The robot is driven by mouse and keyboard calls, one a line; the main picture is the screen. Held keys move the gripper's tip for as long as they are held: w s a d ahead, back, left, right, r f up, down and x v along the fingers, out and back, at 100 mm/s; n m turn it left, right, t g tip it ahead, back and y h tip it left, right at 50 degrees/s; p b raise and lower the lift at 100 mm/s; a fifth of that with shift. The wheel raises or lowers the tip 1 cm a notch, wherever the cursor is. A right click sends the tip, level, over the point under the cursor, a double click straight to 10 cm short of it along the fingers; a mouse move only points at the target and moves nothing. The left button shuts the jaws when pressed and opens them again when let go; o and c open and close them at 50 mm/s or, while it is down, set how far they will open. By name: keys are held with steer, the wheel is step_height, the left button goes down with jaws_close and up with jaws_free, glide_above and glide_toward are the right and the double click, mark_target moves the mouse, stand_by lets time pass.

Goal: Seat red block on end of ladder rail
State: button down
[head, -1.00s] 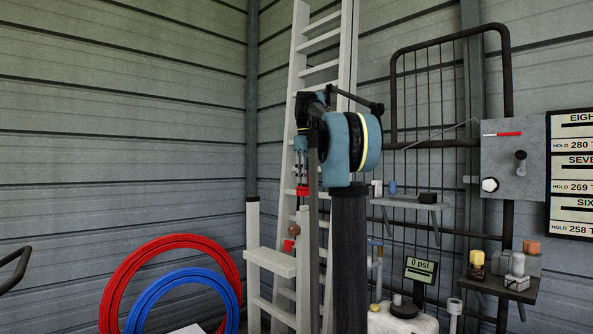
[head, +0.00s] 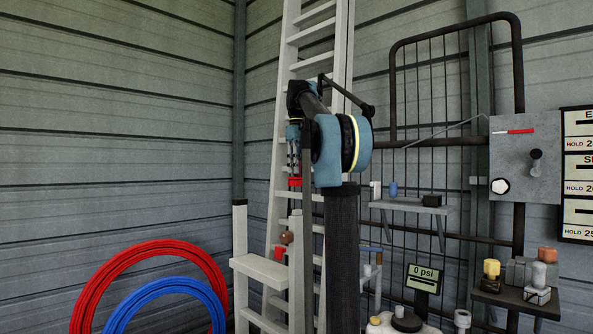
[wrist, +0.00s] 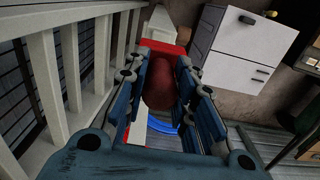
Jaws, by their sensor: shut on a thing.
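A red block (head: 295,182) is in my gripper (head: 294,170), which points down, high in front of the tall ladder (head: 275,200). In the head view the block is apart from and above the top of a pale front rail (head: 296,235). Another pale rail (head: 240,222) with a free end stands to its left. In the wrist view my blue gripper fingers (wrist: 160,95) close around a dark red rounded part (wrist: 160,80), with brighter red (wrist: 165,46) beyond it. The fingers partly hide it, so its contact and exact shape are unclear.
A second red piece (head: 279,253) and a brown ball (head: 287,237) are near the front rail. Red (head: 150,252) and blue (head: 165,288) hoses are at the left. A wire gate (head: 450,110) and small shelf (head: 410,206) are at the right.

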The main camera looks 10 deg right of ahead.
mark_target(297, 176)
steer(key=shift+s+a+f, duration=0.1)
steer(key=shift+f, duration=2.35)
steer(key=shift+f, duration=0.25)
steer(key=shift+f, duration=1.3)
steer(key=shift+f, duration=1.5)
stand_by(1.2)
steer(key=c, duration=1.2)
jaws_free()
steer(key=shift+c, duration=0.2)
steer(key=shift+r, duration=0.1)
